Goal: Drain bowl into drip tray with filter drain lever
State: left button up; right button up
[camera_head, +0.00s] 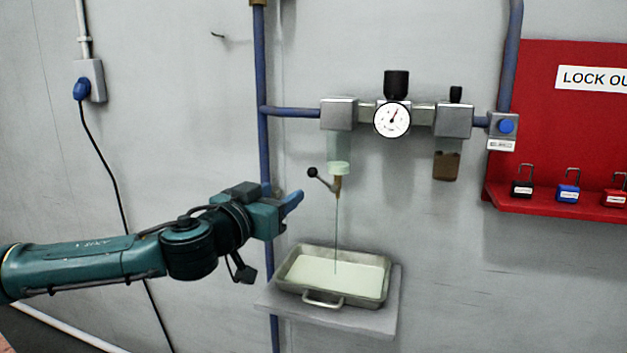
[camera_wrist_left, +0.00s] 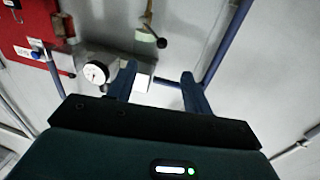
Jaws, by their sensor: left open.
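The filter bowl (camera_head: 338,148) hangs under the left block of the wall unit, with pale green liquid inside. Its drain lever (camera_head: 320,179), a rod with a black ball knob, slants up to the left. A thin stream falls from the drain outlet into the metal drip tray (camera_head: 360,301), which holds pale green liquid. My left gripper (camera_head: 294,200) is open and empty, to the left of the lever and slightly below it, apart from it. In the left wrist view the lever knob (camera_wrist_left: 161,42) shows beyond the open fingers (camera_wrist_left: 158,84). My right gripper is out of view.
The tray sits on a small grey shelf (camera_head: 390,318). A blue vertical pipe (camera_head: 262,150) runs behind my left gripper. A pressure gauge (camera_head: 392,119) and a second, brown-filled bowl (camera_head: 446,166) are to the right. A red lockout board (camera_head: 560,130) holds padlocks.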

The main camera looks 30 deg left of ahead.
aim_at(312, 176)
pick_arm(q)
jog(key=w+p, duration=0.1)
jog(key=w, duration=0.3)
jog(key=w+p, duration=0.2)
jog(key=w, duration=0.2)
jog(key=w+a+p, duration=0.1)
jog(key=w, duration=0.3)
jog(key=shift+w, duration=0.45)
jog(key=shift+f, duration=0.1)
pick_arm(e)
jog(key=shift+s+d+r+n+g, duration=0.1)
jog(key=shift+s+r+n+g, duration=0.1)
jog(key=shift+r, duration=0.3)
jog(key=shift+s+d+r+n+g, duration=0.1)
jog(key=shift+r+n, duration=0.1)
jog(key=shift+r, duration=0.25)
pick_arm(q)
jog(key=shift+f, duration=0.1)
jog(key=c, duration=1)
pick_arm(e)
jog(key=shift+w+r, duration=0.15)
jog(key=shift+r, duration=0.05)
